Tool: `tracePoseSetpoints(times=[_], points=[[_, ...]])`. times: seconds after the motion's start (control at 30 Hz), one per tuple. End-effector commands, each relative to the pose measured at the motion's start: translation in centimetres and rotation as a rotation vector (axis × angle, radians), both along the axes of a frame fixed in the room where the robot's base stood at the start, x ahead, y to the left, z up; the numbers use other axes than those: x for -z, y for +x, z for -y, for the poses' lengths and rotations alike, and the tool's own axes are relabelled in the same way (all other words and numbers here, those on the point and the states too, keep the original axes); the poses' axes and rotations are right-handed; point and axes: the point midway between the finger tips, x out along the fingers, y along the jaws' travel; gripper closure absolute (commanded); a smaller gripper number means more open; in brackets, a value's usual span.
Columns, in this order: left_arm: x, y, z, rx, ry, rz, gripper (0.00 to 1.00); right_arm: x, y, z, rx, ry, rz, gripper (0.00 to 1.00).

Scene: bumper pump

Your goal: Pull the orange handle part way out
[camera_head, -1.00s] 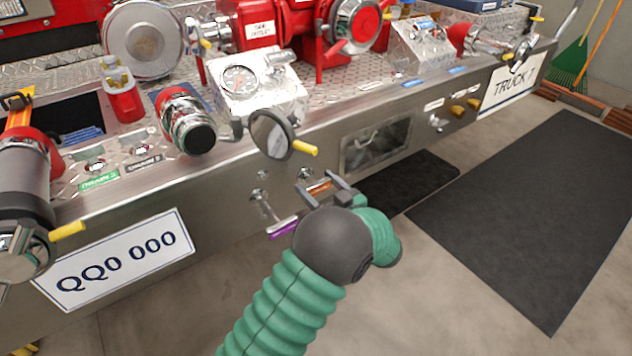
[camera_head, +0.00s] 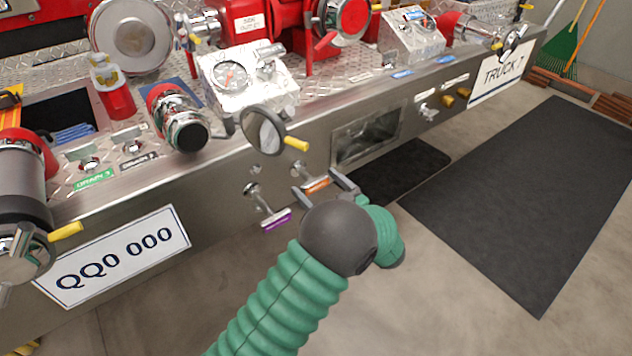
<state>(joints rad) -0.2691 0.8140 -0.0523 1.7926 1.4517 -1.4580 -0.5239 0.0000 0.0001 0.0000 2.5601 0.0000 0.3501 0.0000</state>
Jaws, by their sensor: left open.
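The orange handle (camera_head: 317,184) is a small bar on a metal rod at the front face of the truck bumper (camera_head: 205,195). My left gripper (camera_head: 314,180) is open, with one finger on each side of the orange handle. I cannot tell whether the fingers touch it. A purple handle (camera_head: 276,221) on its own metal rod sits just to the left and lower. My right gripper is not in view.
A recessed metal box (camera_head: 367,136) is to the right. Open floor lies in front, with dark mats (camera_head: 530,190).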

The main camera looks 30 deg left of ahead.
Motion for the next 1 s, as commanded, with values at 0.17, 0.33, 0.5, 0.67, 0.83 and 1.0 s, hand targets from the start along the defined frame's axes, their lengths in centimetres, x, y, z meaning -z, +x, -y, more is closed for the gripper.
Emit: tracePoseSetpoints(times=[0.17, 0.33, 0.5, 0.67, 0.83, 1.0], points=[[-0.6, -1.7, 4.3, 0.006, 0.0, -0.004, 0.05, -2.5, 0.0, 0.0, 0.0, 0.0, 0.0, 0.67], [-0.5, -3.6, 9.0, 0.005, 0.0, -0.004, 0.05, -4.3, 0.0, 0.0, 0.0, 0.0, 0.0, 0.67], [-0.2, -5.2, 12.7, 0.003, 0.0, -0.004, 0.05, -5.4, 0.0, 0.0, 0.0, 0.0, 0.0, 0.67], [0.0, -5.9, 14.3, 0.001, -0.001, -0.003, 0.05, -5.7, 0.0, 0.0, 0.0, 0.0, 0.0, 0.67], [0.1, -6.0, 14.5, 0.0, 0.0, -0.002, 0.05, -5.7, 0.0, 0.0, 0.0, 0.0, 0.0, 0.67], [0.1, -6.0, 14.5, 0.0, 0.0, -0.002, 0.05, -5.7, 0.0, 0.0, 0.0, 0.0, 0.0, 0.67]])
